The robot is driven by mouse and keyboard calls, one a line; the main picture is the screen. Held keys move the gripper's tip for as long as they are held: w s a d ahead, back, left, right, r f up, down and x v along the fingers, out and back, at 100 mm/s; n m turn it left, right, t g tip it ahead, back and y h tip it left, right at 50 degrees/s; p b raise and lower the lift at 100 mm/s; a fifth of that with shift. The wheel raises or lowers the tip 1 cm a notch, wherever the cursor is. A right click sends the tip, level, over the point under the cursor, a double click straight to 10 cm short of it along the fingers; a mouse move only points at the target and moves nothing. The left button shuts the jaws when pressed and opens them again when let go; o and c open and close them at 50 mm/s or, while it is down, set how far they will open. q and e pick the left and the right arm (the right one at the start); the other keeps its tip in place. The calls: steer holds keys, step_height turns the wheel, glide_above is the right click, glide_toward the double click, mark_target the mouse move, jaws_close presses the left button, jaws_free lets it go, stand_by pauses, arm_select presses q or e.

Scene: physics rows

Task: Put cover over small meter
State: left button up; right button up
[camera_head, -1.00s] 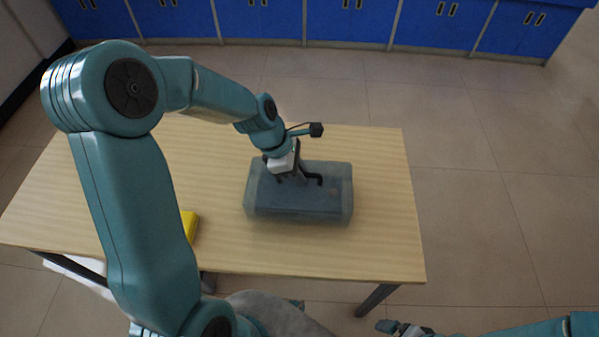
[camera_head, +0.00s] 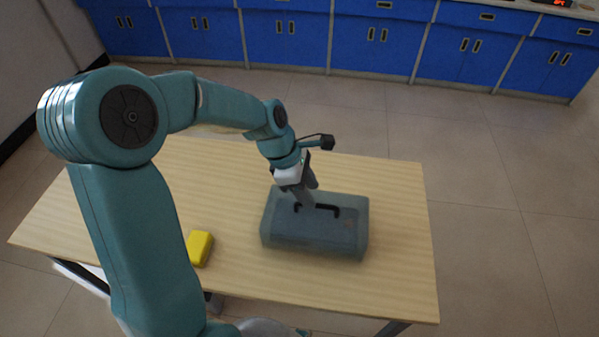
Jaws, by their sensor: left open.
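The cover (camera_head: 312,240) is a blue-grey, see-through box with a black handle (camera_head: 326,208) on top. It sits flat on the right half of the wooden table. A small yellow block-shaped thing (camera_head: 200,247), which may be the small meter, lies on the table to the left of the cover, apart from it. My left gripper (camera_head: 308,198) is open and points down at the cover's top, close to the handle's left part. I cannot tell whether it touches the handle. What is under the cover is not clear. My right gripper is out of view.
The wooden table (camera_head: 400,270) is clear to the right of the cover and in front of it. Blue cabinets (camera_head: 380,35) stand along the back wall, with open tiled floor between. My left arm hides part of the table's left side.

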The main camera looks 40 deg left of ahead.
arm_select(q)
steer(key=v, duration=0.6)
steer(key=shift+r, duration=0.2)
steer(key=shift+s+a, duration=0.1)
